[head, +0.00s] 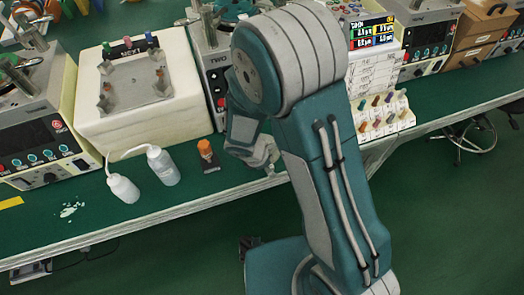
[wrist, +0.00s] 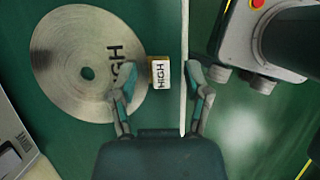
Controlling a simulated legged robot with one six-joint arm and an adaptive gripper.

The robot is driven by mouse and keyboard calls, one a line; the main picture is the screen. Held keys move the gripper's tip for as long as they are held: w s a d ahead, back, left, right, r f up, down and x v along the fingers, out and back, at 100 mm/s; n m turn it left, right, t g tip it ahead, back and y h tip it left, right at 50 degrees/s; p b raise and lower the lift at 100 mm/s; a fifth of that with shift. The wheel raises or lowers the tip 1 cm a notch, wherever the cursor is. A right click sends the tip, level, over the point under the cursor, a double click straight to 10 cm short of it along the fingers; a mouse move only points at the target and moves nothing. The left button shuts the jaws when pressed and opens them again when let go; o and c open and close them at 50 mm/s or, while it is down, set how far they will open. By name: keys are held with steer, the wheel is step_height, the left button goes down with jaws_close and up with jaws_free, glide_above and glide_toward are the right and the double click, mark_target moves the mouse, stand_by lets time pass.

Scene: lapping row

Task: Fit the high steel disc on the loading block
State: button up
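The steel disc (wrist: 62,70) lies flat on the green bench in the wrist view, with a dark centre hole and the word HIGH. A small pale tab (wrist: 160,75), also marked HIGH, sits at its right edge; I cannot tell whether it is fixed to the disc. My gripper (wrist: 157,68) is open, its fingers on either side of the tab, the left one over the disc's edge. In the head view my arm hides the disc. A grey plate with small posts (head: 132,82) tops a white block (head: 145,118) at left, which may be the loading block.
Two white bottles (head: 122,188) (head: 163,166) and an orange-capped item (head: 207,155) stand at the bench front. Machine TWO (head: 217,85) is behind my arm. The bench edge (wrist: 184,110) runs close by my right finger. A rack of coloured pegs (head: 385,115) is right.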

jaws_close()
steer(key=shift+s, duration=0.15)
steer(key=shift+r, duration=0.15)
